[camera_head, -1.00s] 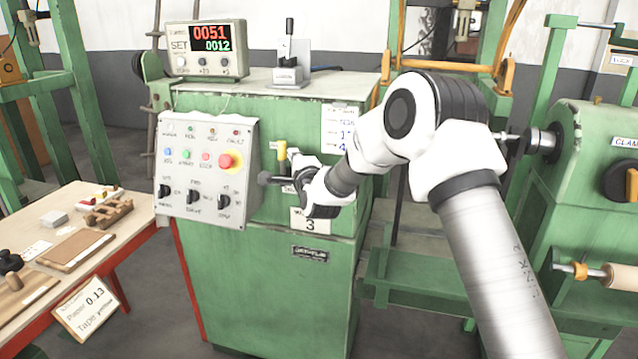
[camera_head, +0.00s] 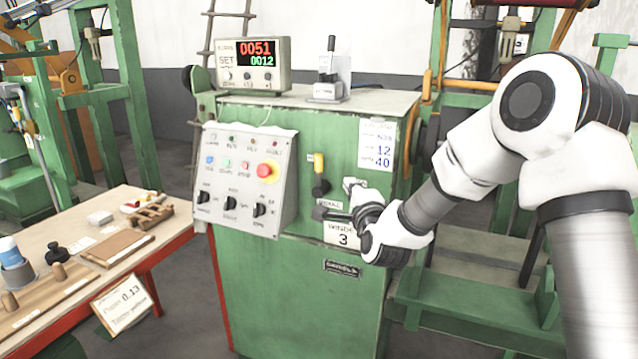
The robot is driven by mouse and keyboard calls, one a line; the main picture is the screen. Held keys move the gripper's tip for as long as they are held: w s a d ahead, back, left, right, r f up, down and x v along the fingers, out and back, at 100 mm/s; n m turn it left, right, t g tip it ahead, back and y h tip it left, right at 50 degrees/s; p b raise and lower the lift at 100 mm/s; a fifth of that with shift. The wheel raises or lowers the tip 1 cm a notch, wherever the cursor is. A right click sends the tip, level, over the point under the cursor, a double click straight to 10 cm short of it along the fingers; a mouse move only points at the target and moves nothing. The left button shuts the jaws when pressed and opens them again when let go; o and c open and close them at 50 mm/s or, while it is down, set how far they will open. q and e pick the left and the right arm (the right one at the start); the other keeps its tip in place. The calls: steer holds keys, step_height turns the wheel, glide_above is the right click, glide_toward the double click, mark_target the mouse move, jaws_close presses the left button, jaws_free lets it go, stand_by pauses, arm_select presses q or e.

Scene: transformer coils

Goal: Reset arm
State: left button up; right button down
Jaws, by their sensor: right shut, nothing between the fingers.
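My right arm comes in from the right in the head view. My left gripper is not in view.
A grey control panel (camera_head: 240,180) with a red stop button juts out left of the gripper. A counter display (camera_head: 254,64) and a lever switch (camera_head: 329,80) stand on the cabinet. A worktable (camera_head: 180,235) with tools is at the left. Green machine frames (camera_head: 460,310) stand at right.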

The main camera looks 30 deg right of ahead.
steer(key=shift+s, duration=0.1)
steer(key=s+a+f+n+g+y+p, duration=0.1)
steer(key=s+a+f+n+g+p, duration=0.2)
steer(key=f, duration=0.7)
steer(key=s+a+f+n+g+y, duration=0.15)
steer(key=s+f, duration=0.35)
steer(key=f, duration=0.6)
steer(key=s+a+f+n+g+y+p, duration=0.15)
steer(key=s+a+f+g, duration=0.25)
steer(key=f, duration=0.6)
steer(key=s+a+f+n+g, duration=0.1)
steer(key=s+f+n+g, duration=0.2)
steer(key=s, duration=0.6)
steer(key=s+a+f+n+g+p, duration=0.1)
steer(key=s+a+f+n+g, duration=0.1)
steer(key=s+n, duration=0.5)
steer(key=s+a+f+n+g+y, duration=0.1)
steer(key=s+f+n+g, duration=0.3)
steer(key=s, duration=0.8)
steer(key=shift+s+a+f+n, duration=0.3)
steer(key=shift+a+f+n, duration=0.25)
steer(key=shift+n, duration=0.25)
